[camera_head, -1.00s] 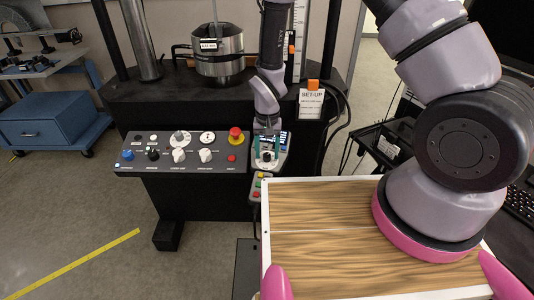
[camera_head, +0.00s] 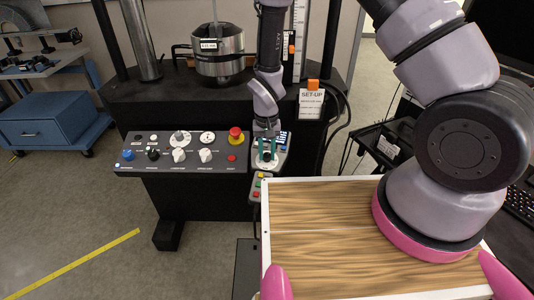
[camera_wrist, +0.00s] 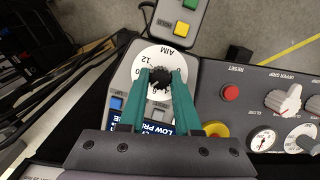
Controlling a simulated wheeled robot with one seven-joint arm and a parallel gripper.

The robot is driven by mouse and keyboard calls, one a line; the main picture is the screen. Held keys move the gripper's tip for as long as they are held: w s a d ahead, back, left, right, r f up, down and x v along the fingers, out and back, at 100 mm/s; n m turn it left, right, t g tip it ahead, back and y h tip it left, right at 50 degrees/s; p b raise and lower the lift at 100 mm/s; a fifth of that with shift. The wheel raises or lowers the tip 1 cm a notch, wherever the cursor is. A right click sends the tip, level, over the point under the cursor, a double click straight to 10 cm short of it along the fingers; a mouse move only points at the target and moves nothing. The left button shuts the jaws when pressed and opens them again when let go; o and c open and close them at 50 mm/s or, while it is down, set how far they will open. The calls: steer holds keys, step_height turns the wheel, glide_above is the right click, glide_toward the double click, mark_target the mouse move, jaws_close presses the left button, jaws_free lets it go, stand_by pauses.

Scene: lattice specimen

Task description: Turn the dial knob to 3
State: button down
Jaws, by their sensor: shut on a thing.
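The dial knob (camera_wrist: 160,78) is black and ribbed, on a round white dial face (camera_wrist: 161,52) printed with numbers; 12 and 6 are readable, others are covered by the fingers. The word AIM stands at the plate's upper right edge in the wrist view. My gripper (camera_wrist: 160,74) has its two teal fingers on either side of the knob and is shut on it. In the head view my gripper (camera_head: 267,154) points down at the small grey panel (camera_head: 256,168), and the knob is mostly hidden there. I cannot read where the knob points.
Left of the dial in the head view is a control panel (camera_head: 190,160) with knobs, buttons and a red emergency stop (camera_head: 236,135). A button pendant (camera_head: 257,190) hangs just below. A SET-UP sign (camera_head: 311,103) stands to the right. A wooden-topped surface (camera_head: 330,215) lies nearer.

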steer(key=n+h, duration=0.1)
steer(key=n, duration=0.3)
steer(key=shift+s+a+n, duration=0.1)
steer(key=shift+a+n, duration=0.05)
steer(key=shift+n, duration=0.25)
steer(key=n+h, duration=0.1)
steer(key=n, duration=0.3)
steer(key=shift+t, duration=0.4)
steer(key=n+t, duration=0.1)
steer(key=n, duration=0.3)
steer(key=shift+s+a+n+h, duration=0.1)
steer(key=shift+n+h, duration=0.3)
steer(key=n+t, duration=0.1)
steer(key=n, duration=0.3)
steer(key=shift+s+n, duration=0.1)
steer(key=shift+n, duration=0.3)
steer(key=shift+t, duration=0.3)
steer(key=c, duration=0.6)
jaws_free()
